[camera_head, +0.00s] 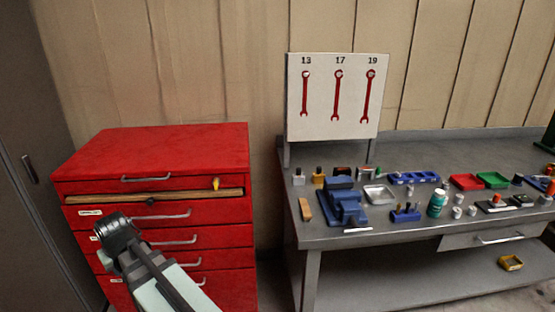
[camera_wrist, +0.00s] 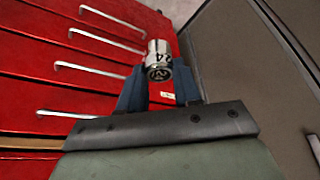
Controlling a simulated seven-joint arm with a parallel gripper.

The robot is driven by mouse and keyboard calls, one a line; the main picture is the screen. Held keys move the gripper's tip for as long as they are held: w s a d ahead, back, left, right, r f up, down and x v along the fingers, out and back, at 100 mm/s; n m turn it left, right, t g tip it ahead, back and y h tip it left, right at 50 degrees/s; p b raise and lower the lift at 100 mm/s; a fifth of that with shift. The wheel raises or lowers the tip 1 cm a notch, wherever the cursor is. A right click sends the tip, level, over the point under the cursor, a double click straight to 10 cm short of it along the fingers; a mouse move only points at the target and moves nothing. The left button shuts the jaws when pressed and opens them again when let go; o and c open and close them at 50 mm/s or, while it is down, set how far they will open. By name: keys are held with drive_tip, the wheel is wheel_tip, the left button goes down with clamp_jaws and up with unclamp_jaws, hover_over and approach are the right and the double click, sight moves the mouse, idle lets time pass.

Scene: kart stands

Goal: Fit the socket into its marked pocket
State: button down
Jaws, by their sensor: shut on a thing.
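My gripper (camera_wrist: 158,78) is shut on a silver metal socket (camera_wrist: 158,60) marked 24, held between its two blue fingers in the wrist view. In the head view my gripper (camera_head: 115,230) is at the lower left, in front of the red drawer cabinet; the socket cannot be made out there. A marked pocket for the socket cannot be picked out in either view. A blue tray with compartments (camera_head: 414,178) lies towards the back of the workbench, too small to read.
The red cabinet (camera_head: 150,155) has its top drawer slightly open, with a yellow-handled item (camera_head: 215,183) at its edge. The grey workbench (camera_head: 320,234) carries a blue vise (camera_head: 345,205), a metal dish (camera_head: 379,195), red and green trays, a teal bottle (camera_head: 437,203) and small parts.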

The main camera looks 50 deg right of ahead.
drive_tip(key=s+d+r+m+g+h, duration=0.1)
drive_tip(key=d+r+m, duration=0.4)
drive_tip(key=d, duration=0.7)
drive_tip(key=s+d+r+m+g+h, duration=0.15)
drive_tip(key=d+r+m, duration=0.25)
drive_tip(key=d+r, duration=0.6)
drive_tip(key=s+d+r+m+h, duration=0.15)
drive_tip(key=d+r+m, duration=0.25)
drive_tip(key=d, duration=1)
drive_tip(key=s+d+r+m+g, duration=0.1)
drive_tip(key=s+d+m, duration=0.3)
drive_tip(key=d, duration=1.3)
drive_tip(key=s+d+m+g, duration=0.15)
drive_tip(key=s+d, duration=0.45)
drive_tip(key=d, duration=1)
drive_tip(key=s+d+f+m+g, duration=0.25)
drive_tip(key=s+d+m, duration=0.25)
drive_tip(key=s+d, duration=2.1)
drive_tip(key=s+d+f+m, duration=0.1)
drive_tip(key=s+d+f, duration=0.1)
drive_tip(key=s+d, duration=0.45)
drive_tip(key=s+d+f+m, duration=0.1)
drive_tip(key=s+d, duration=0.3)
drive_tip(key=s, duration=0.5)
drive_tip(key=shift+y, duration=0.3)
drive_tip(key=shift+f, duration=4.8)
drive_tip(key=shift+f, duration=0.1)
